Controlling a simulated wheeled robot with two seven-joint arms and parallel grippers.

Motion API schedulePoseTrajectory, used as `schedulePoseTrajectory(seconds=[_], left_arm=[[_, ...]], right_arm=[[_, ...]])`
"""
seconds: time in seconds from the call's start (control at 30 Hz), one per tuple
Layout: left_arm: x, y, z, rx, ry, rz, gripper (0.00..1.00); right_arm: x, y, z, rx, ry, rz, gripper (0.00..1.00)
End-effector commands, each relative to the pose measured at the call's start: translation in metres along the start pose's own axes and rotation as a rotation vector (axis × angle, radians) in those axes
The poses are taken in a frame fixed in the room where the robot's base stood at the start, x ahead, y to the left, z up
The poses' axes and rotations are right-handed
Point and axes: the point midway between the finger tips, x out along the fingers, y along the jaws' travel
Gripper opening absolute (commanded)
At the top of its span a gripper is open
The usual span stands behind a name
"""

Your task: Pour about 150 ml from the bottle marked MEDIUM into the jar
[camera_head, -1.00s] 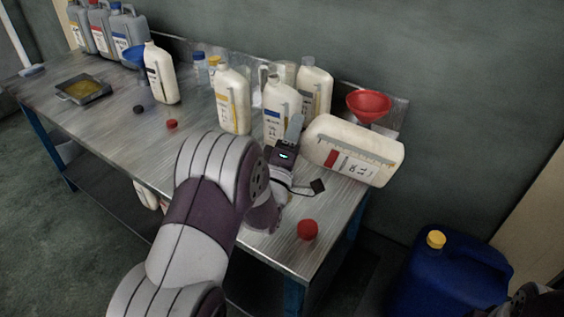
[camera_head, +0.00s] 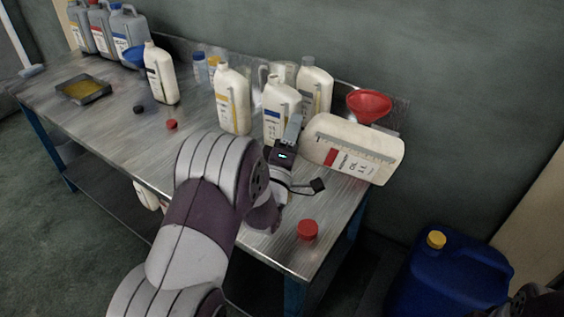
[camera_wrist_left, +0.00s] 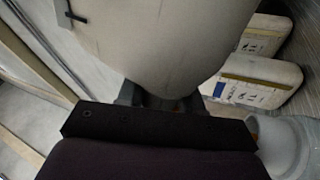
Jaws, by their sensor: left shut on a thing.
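My left gripper (camera_head: 292,140) is shut on a large cream bottle (camera_head: 375,149) with a red-marked label reading OIL 1 L; the word above is too small to read surely. The bottle is tipped nearly flat, base to the right, above the table's right end. Its mouth is hidden in the head view. In the left wrist view the pale bottle (camera_wrist_left: 165,45) fills the top middle, beyond the gripper's dark fingers. I cannot make out the jar surely.
Several cream bottles, including a blue-labelled one (camera_head: 277,125), stand left of the held bottle. A red funnel (camera_head: 369,104) is behind it. A red cap (camera_head: 307,230) lies near the table's front edge. A metal tray (camera_head: 97,95) is far left. A blue canister (camera_head: 455,275) stands lower right.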

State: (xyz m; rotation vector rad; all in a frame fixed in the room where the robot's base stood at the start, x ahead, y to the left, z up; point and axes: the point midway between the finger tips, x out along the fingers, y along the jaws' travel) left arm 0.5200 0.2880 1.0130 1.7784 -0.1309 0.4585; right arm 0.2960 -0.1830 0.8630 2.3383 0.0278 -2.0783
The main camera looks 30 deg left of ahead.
Motion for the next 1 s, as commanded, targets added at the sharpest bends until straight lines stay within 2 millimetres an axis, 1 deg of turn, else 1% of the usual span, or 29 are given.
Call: schedulePoseTrajectory(seconds=[1.0], left_arm=[[0.0007,0.0014,-0.0024,-0.032,0.013,0.005,0.0]], right_arm=[[0.0015,0.0,0.0002,0.0,0.0,0.0,0.43]])
